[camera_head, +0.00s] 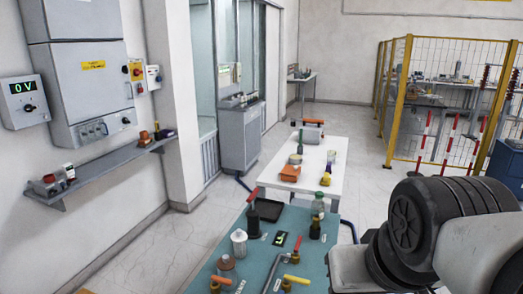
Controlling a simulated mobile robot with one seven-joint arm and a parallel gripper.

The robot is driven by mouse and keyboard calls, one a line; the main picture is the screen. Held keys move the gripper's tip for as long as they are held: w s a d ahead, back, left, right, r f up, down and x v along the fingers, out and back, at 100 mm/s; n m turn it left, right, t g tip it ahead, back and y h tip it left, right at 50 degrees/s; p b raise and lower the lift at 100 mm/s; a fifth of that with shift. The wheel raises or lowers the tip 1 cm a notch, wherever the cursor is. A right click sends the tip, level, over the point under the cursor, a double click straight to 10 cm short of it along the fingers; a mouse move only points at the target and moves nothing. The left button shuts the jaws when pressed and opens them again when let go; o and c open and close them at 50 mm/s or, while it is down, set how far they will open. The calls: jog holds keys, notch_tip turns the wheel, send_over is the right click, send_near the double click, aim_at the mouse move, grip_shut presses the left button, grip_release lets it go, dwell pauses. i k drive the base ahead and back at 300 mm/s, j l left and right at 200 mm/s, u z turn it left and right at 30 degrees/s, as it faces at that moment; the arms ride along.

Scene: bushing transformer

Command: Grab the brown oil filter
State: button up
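I cannot single out the brown oil filter with certainty. On the teal table (205,272) in front of me, a brownish, partly see-through jar-like thing (226,266) stands near the left edge, behind a brass fitting with a red handle (218,284). A white canister (239,244) stands just behind the jar. Small brown and orange things (162,133) also sit on the grey wall shelf at left, too small to identify. My gripper is not in view; only grey and black parts of my own body show at the lower right.
A yellow fence (400,90) is at back right. Floor at left is clear.

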aim_at(227, 263)
jog(key=k+j, duration=0.1)
jog(key=j, duration=0.5)
jog(key=j+z, duration=0.15)
jog(key=j, duration=0.45)
jog(key=i+j, duration=0.15)
jog(key=j, duration=0.2)
jog(key=i+j, duration=0.1)
jog(key=j, duration=0.2)
jog(key=i+j+z, duration=0.1)
jog(key=j, duration=0.25)
